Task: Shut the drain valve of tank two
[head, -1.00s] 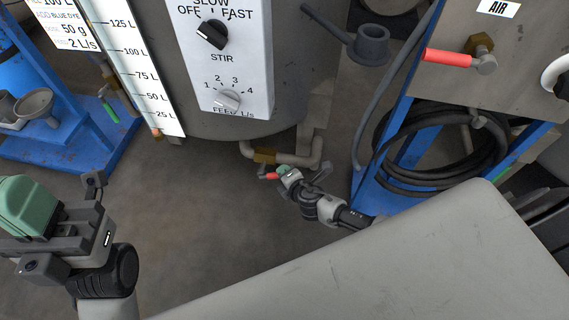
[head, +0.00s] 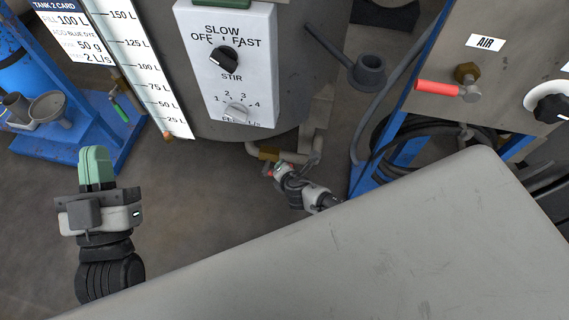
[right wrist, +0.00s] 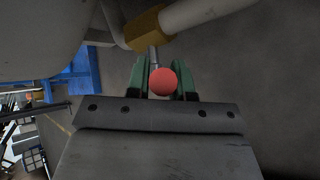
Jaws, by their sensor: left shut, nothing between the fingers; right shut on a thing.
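The drain valve is a brass body (head: 267,153) on a pale pipe under the tank (head: 290,70). In the right wrist view the brass body (right wrist: 148,27) sits on the pipe, with a stem running from it to a red handle (right wrist: 162,82). My right gripper (head: 279,170) is at the valve, and its green fingers (right wrist: 161,78) are shut on the red handle. The handle's end points at the wrist camera. Whether it lies along or across the pipe is unclear. My left gripper (head: 96,158) is shut and empty, over the floor at left.
A control panel (head: 228,65) and a level scale (head: 150,65) are on the tank front. A blue stand with an air panel (head: 497,70), its own red-handled valve (head: 440,88) and a coiled hose is at right. A blue trolley (head: 95,140) stands at left.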

